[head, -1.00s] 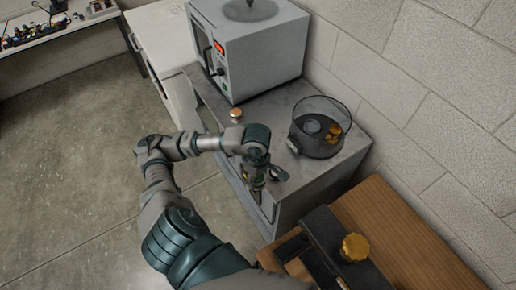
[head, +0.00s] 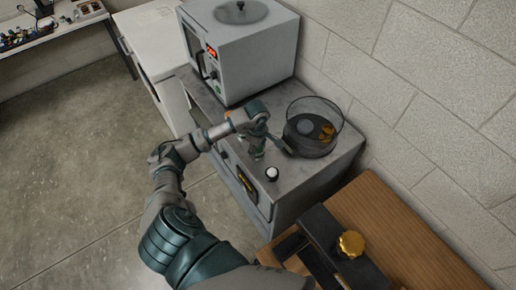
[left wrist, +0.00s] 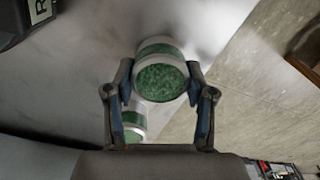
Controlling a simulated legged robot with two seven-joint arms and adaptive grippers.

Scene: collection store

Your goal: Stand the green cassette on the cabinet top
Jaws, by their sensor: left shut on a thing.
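The green cassette (left wrist: 160,78), a short round piece with green filling and clear rims, is between the fingertips of my left gripper (left wrist: 160,84) in the left wrist view. The gripper is shut on it. A second green and white round piece (left wrist: 134,120) shows behind the left finger; I cannot tell whether it is separate. In the head view my left gripper (head: 262,149) is over the grey cabinet top (head: 317,171), left of the glass bowl. The cassette is not clear there, and I cannot tell whether it touches the top. My right gripper is not in view.
A clear round bowl (head: 312,128) with yellow pieces stands on the cabinet top. A white-topped small object (head: 272,174) is near the front edge. A grey oven-like box (head: 241,50) stands at the back. A wooden table (head: 392,235) bears a black device with a yellow knob (head: 351,244).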

